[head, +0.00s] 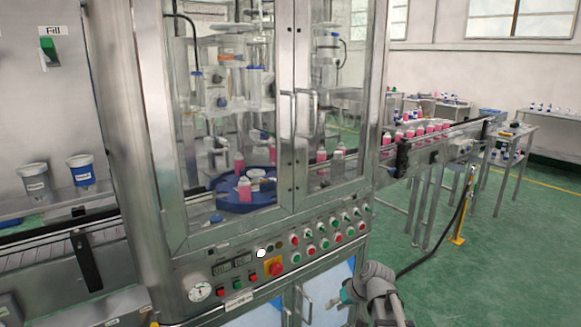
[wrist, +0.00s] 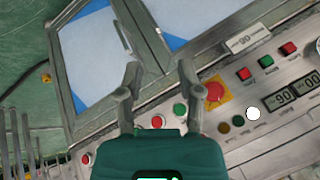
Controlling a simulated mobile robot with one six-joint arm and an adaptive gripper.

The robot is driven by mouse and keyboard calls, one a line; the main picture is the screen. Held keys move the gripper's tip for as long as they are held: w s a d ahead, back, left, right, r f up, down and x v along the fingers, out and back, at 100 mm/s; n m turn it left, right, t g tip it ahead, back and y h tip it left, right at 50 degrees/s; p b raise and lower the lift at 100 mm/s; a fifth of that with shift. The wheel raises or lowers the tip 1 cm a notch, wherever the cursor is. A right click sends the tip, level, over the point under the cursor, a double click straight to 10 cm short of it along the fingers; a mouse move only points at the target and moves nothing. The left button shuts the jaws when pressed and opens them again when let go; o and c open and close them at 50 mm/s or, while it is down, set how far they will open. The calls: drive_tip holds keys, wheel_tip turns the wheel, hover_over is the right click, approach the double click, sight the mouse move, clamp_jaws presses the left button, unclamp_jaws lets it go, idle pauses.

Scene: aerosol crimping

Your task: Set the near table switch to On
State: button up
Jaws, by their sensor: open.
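The machine's control panel (head: 245,275) carries red and green buttons and, to the right, a row of small knob-like switches (head: 333,219). Their labels are too small to read, so I cannot tell which is the near table switch or how it is set. My gripper (head: 334,303) is low in front of the panel's right part, apart from it. In the wrist view its fingers (wrist: 159,68) are spread and empty, with the panel (wrist: 290,85) behind and to the right. A red emergency button on yellow (wrist: 215,92) shows right of the fingers; the gripper body hides part of the panel.
Glass doors with upright handles (head: 312,115) stand above the panel, around a blue turntable (head: 215,190) with pink bottles. A conveyor (head: 440,135) with pink bottles juts out at right. Open green floor (head: 500,240) lies to the right. A white lamp (head: 261,252) shows on the panel.

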drive_tip(key=s+d+f+m+g+h, duration=0.1)
drive_tip(key=s+d+g+h, duration=0.15)
drive_tip(key=s, duration=0.45)
drive_tip(key=s+d+f+m+g+h, duration=0.1)
drive_tip(key=s+h, duration=0.2)
drive_tip(key=s, duration=0.4)
wheel_tip(320, 180, up, 15)
drive_tip(key=p, duration=1.6)
drive_tip(key=shift+w, duration=0.25)
drive_tip(key=shift+d, duration=0.1)
idle(0.5)
